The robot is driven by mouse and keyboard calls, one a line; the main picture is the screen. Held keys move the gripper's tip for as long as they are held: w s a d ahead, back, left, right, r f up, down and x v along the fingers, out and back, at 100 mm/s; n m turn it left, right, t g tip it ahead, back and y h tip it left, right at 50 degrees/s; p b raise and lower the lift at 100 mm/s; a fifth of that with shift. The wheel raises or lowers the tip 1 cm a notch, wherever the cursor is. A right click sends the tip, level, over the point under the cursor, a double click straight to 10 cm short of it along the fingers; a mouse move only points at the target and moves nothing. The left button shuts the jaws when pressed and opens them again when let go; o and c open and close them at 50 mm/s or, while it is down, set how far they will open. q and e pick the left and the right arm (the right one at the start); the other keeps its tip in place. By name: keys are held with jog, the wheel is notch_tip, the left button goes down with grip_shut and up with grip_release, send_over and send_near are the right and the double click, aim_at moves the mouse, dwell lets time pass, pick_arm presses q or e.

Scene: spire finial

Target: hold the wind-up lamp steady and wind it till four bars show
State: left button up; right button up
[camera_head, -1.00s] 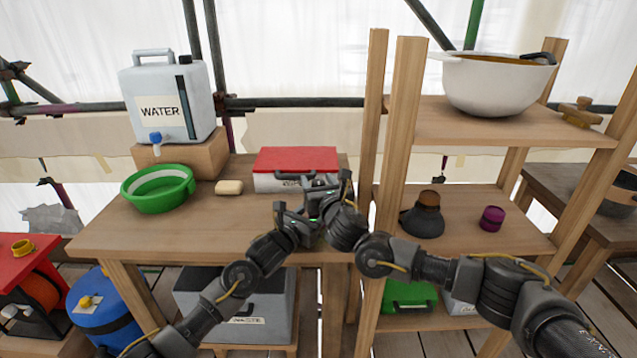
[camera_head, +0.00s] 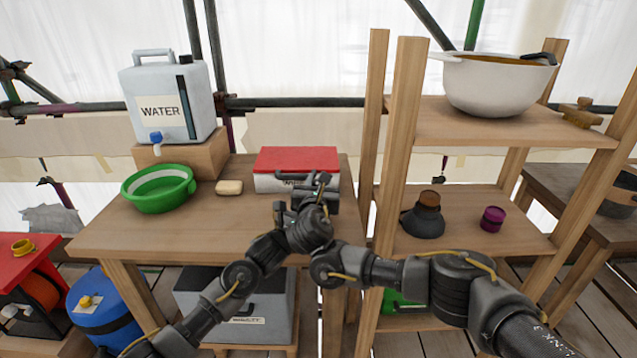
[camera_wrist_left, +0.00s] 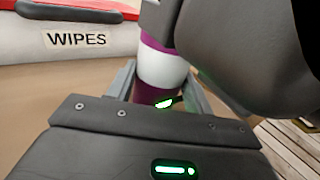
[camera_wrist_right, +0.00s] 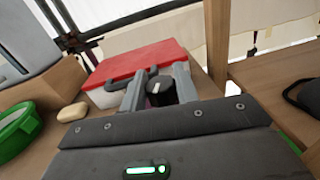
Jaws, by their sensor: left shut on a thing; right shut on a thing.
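The wind-up lamp (camera_wrist_left: 160,72) is a purple and white cylinder, seen in the left wrist view. My left gripper (camera_wrist_left: 158,88) is shut around its body. A small green glow shows low on the lamp, too small to read as bars. My right gripper (camera_wrist_right: 159,88) is shut on the lamp's black winding knob (camera_wrist_right: 158,94), which has a white mark, in the right wrist view. In the head view my left gripper (camera_head: 284,212) and right gripper (camera_head: 318,190) are close together above the table's front right, and they hide most of the lamp.
A red-lidded wipes box (camera_head: 296,160) stands just behind the grippers. Soap (camera_head: 229,187), a green bowl (camera_head: 158,200) and a water container (camera_head: 168,95) are on the table (camera_head: 215,232) to the left. A shelf post (camera_head: 398,150) rises close to the right.

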jog(key=shift+d, duration=0.1)
jog(key=o, duration=1)
notch_tip(320, 180, up, 10)
jog(key=shift+r, duration=0.1)
